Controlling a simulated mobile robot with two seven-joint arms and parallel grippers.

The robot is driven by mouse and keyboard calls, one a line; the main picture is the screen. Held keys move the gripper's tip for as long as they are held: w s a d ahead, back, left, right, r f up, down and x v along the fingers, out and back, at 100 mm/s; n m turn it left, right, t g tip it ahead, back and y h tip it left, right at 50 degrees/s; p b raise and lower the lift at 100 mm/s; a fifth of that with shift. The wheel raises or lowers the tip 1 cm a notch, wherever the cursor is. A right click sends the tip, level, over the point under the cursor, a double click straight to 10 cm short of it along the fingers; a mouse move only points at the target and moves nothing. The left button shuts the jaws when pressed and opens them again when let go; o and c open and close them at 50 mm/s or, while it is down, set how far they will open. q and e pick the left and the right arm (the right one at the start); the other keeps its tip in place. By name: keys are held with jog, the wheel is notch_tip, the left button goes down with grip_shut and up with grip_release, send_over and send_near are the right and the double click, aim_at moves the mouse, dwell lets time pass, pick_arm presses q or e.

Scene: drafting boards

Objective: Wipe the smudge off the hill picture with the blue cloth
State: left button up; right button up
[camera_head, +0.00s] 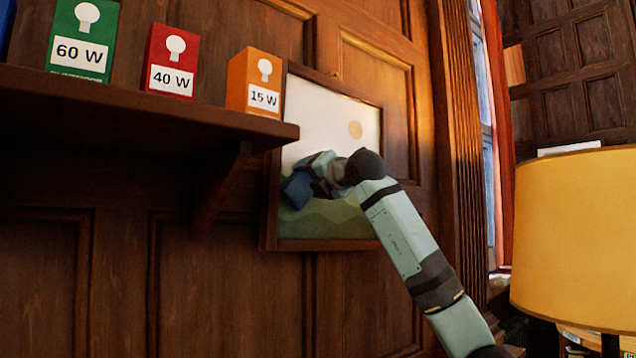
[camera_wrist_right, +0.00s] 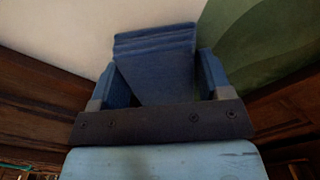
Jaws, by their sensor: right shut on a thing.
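The hill picture (camera_head: 330,226) hangs framed on the wood-panelled wall, with green hills at the bottom, a pale sky and a round yellow sun. My right gripper (camera_head: 303,186) is in front of its left part, shut on the folded blue cloth (camera_head: 296,190). In the right wrist view the blue cloth (camera_wrist_right: 155,62) sits between the two fingers, against or very close to the picture (camera_wrist_right: 262,45) where sky and green hill show. I cannot tell if it touches. No smudge shows; the cloth and gripper hide part of the picture. My left gripper is not in view.
A dark wooden shelf (camera_head: 120,108) juts out left of the picture, its end close to the frame. It carries a green box (camera_head: 82,40), a red box (camera_head: 171,62) and an orange box (camera_head: 255,82). A yellow lampshade (camera_head: 575,238) stands at the right.

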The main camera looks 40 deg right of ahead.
jog(key=w+d+p, duration=0.1)
jog(key=d+p, duration=0.3)
jog(key=d, duration=1)
jog(key=shift+w+d+f, duration=0.15)
jog(key=shift+d+f, duration=0.05)
jog(key=shift+d, duration=0.2)
dwell(1.0)
jog(key=shift+a, duration=0.15)
jog(key=s+a+r+b, duration=0.1)
jog(key=a+r+b, duration=0.1)
jog(key=a, duration=1.2)
jog(key=shift+r, duration=0.15)
dwell(0.8)
jog(key=shift+s, duration=0.1)
